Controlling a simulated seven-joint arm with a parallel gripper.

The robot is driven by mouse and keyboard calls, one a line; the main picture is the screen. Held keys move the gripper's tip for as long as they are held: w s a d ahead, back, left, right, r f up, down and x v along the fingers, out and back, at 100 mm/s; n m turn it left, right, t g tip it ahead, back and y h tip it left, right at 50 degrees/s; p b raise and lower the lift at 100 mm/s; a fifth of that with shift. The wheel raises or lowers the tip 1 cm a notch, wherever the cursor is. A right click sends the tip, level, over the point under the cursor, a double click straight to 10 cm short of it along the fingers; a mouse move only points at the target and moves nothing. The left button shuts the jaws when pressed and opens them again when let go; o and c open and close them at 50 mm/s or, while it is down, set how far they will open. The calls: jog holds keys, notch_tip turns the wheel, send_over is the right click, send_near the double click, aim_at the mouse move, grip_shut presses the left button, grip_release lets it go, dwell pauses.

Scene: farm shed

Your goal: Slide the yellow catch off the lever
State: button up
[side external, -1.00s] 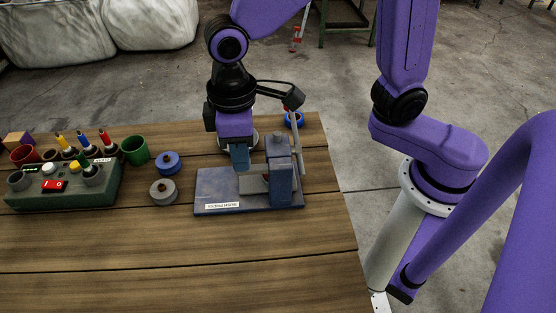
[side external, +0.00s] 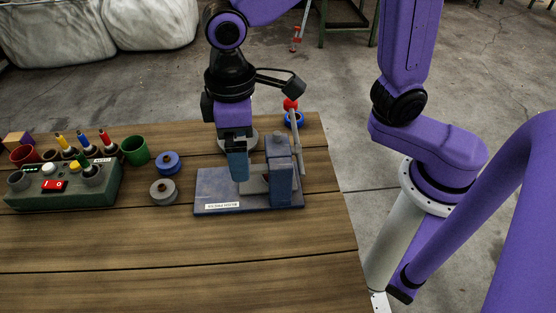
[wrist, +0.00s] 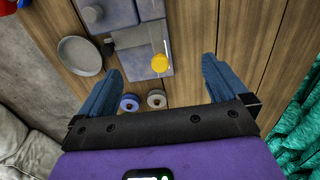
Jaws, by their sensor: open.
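The blue bench press (side external: 215,202) stands on the table, with a blue upright block (side external: 280,175). A thin grey lever (side external: 299,145) with a red knob (side external: 290,104) rises at its right side. A yellow rounded piece (wrist: 160,62), apparently the catch, shows over the press's blue plate in the wrist view; I cannot tell how it sits against the lever. It is not visible in the side view. My gripper (side external: 238,168) points down just left of the upright block. In the wrist view my gripper (wrist: 160,85) is open, with the yellow piece ahead between the fingers, apart from both.
A grey disc (wrist: 80,56) lies behind the press. A blue ring (side external: 168,162) and a grey ring (side external: 163,191) lie left of it. The front table boards are clear.

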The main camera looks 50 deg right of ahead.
jog(key=shift+r, duration=3.15)
jog(key=shift+n, duration=0.9)
jog(key=s+d+f, duration=0.1)
jog(key=d, duration=0.2)
jog(key=s+d+f, duration=0.1)
jog(key=s+d, duration=0.1)
jog(key=d, duration=0.1)
jog(key=s+d+f, duration=0.1)
jog(key=s+d, duration=0.1)
jog(key=d, duration=0.2)
jog(key=shift+s+d+f, duration=0.1)
jog(key=shift+f, duration=0.15)
jog(key=s+d+f+n, duration=0.1)
jog(key=s+d+f, duration=0.3)
jog(key=s+d, duration=0.4)
jog(key=shift+d+n, duration=0.4)
jog(key=shift+d, duration=0.45)
